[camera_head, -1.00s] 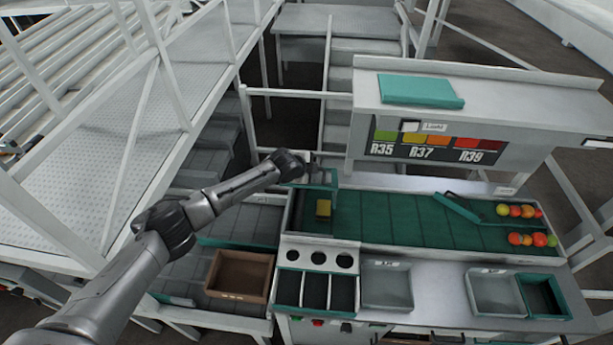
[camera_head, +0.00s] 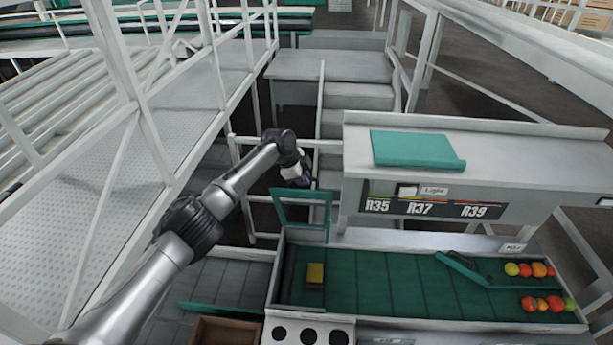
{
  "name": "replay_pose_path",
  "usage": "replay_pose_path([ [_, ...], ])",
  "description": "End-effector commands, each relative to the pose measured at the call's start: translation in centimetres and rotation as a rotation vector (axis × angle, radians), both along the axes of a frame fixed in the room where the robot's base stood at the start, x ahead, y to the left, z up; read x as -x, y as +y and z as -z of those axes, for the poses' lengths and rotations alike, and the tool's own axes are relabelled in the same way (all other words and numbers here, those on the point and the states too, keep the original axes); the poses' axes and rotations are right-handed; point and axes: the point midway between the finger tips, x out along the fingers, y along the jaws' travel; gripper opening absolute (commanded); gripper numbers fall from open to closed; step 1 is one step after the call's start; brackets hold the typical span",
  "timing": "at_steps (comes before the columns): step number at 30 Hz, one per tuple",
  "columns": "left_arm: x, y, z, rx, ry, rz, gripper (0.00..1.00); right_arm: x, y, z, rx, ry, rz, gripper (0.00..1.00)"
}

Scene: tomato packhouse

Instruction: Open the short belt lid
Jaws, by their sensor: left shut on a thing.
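The short belt lid is a teal frame with a see-through middle (camera_head: 302,226), at the left end of the green belt (camera_head: 400,284). It stands raised, steeply tilted, above the belt's end. My left gripper (camera_head: 304,183) is at the lid's upper edge, shut on it; the dark fingers partly hide the contact. My right gripper is out of view.
A grey shelf with a teal folded item (camera_head: 418,150) and a colour-grade sign (camera_head: 430,207) overhangs behind the belt. Tomatoes (camera_head: 540,270) lie at the belt's right end beside a teal diverter bar (camera_head: 462,268). White railings (camera_head: 250,90) stand at the left.

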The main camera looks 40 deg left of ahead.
Motion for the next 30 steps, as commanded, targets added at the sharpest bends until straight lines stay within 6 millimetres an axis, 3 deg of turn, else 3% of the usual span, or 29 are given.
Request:
replay_pose_path([
  [16,0.32,-0.02,0.17,0.007,0.02,-0.002,0.0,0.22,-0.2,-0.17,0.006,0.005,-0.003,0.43],
  [17,0.33,-0.03,0.17,0.007,0.02,-0.002,0.15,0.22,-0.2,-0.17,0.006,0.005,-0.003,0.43],
  [23,0.28,-0.04,0.08,0.008,0.017,-0.001,0.34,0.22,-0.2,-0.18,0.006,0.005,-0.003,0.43],
  [30,0.27,-0.02,-0.01,0.008,0.016,-0.002,0.37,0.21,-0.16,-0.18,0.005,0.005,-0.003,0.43],
])
